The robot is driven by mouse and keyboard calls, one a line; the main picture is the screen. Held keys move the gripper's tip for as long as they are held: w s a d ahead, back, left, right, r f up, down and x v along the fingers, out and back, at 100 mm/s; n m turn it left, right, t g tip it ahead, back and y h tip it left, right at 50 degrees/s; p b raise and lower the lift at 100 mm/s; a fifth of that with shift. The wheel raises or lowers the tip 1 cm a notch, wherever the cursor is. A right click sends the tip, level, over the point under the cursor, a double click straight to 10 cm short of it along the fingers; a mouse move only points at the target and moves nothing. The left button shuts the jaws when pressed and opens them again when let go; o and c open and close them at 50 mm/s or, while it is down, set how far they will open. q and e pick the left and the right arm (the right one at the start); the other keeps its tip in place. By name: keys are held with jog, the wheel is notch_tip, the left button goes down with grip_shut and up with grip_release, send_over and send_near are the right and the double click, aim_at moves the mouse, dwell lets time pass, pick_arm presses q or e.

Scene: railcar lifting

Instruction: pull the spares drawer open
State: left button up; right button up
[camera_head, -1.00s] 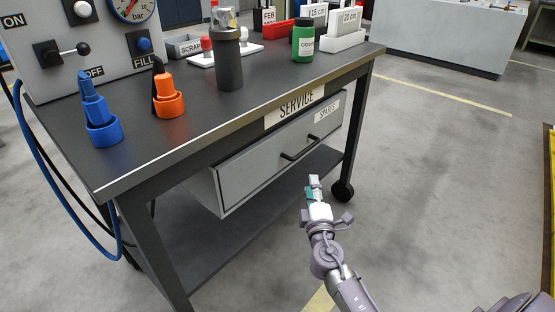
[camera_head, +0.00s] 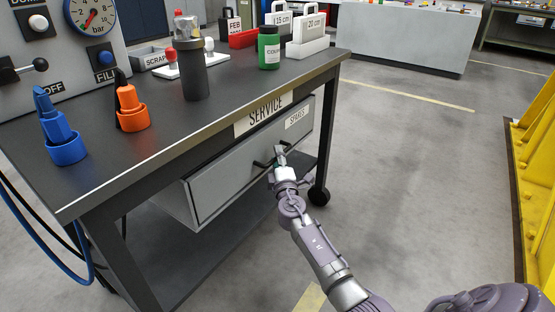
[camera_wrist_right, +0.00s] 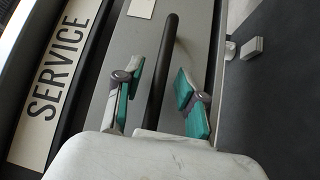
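The spares drawer (camera_head: 222,178) is a grey drawer with a white SPARES label (camera_head: 297,118), under the dark bench top. Its black bar handle (camera_head: 261,164) is partly hidden by my right gripper (camera_head: 281,155) in the head view. In the right wrist view, the handle (camera_wrist_right: 158,70) runs between the two teal-padded fingers of my right gripper (camera_wrist_right: 157,78). The fingers are apart, one on each side of the bar, with gaps visible. My left gripper is not in view.
The bench top (camera_head: 150,150) carries a blue fitting (camera_head: 65,140), an orange fitting (camera_head: 131,110), a dark cylinder (camera_head: 193,75) and a green bottle (camera_head: 268,48). A caster (camera_head: 319,195) stands beside my right arm. The floor (camera_head: 400,150) to the right is clear up to a yellow structure (camera_head: 537,170).

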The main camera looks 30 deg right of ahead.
grip_shut()
dwell(0.6)
